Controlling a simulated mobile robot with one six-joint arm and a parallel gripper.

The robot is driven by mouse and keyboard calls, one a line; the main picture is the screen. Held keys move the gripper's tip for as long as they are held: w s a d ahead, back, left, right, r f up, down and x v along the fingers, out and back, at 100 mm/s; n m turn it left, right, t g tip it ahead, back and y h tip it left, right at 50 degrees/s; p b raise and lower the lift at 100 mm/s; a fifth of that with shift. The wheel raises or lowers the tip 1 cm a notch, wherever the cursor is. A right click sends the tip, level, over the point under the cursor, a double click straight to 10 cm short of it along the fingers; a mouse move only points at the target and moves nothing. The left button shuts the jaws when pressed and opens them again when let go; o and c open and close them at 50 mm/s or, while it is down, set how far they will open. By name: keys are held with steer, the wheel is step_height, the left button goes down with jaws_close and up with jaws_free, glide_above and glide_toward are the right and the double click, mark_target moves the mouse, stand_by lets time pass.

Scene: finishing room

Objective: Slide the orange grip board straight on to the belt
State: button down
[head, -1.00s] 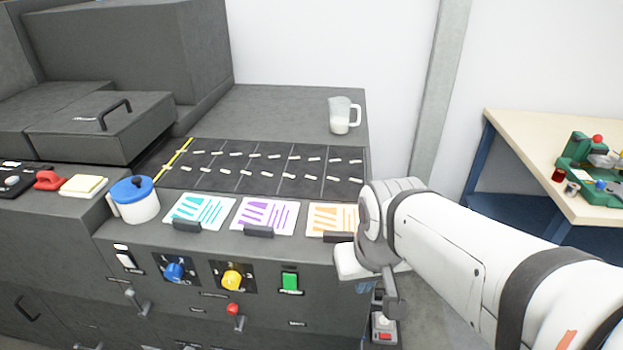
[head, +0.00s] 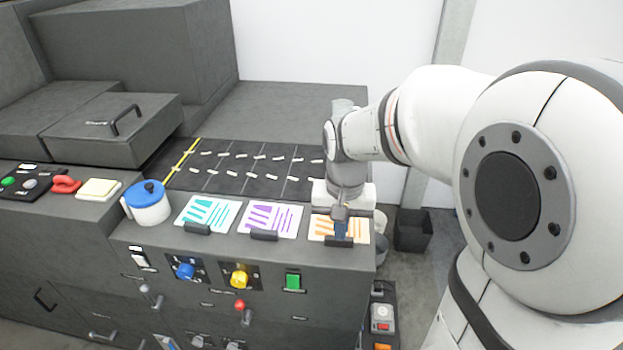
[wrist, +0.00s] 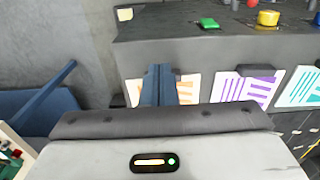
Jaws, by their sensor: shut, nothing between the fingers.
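The orange grip board (head: 320,224), white with orange stripes, lies flat on the front ledge of the machine, at the right end of a row of boards. Its dark grip (head: 338,243) is at the front edge. The dark belt (head: 235,172), with white dashes and a yellow line, lies behind the boards; my arm hides its right end. My gripper (head: 340,234) points down over the orange board just by the grip, its blue fingers shut and empty. In the wrist view the fingers cover the middle of the orange board (wrist: 187,90). I cannot tell whether they touch it.
Teal (head: 208,212) and purple (head: 270,217) boards lie to the left. A white jug with a blue lid (head: 147,205) stands left of them. Knobs and a green switch (head: 293,281) are on the front panel. A clear pitcher (head: 343,105) is partly hidden behind my arm.

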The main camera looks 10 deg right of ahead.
mark_target(337, 252)
steer(key=f, duration=0.9)
steer(key=shift+w+p, duration=0.25)
steer(key=shift+p, duration=0.15)
steer(key=w, duration=0.1)
steer(key=w+p, duration=0.1)
steer(key=shift+w+d+f, duration=0.35)
steer(key=shift+d+f, duration=0.05)
steer(key=shift+w+d+f, duration=0.1)
steer(key=shift+w+d, duration=0.1)
steer(key=shift+w, duration=0.4)
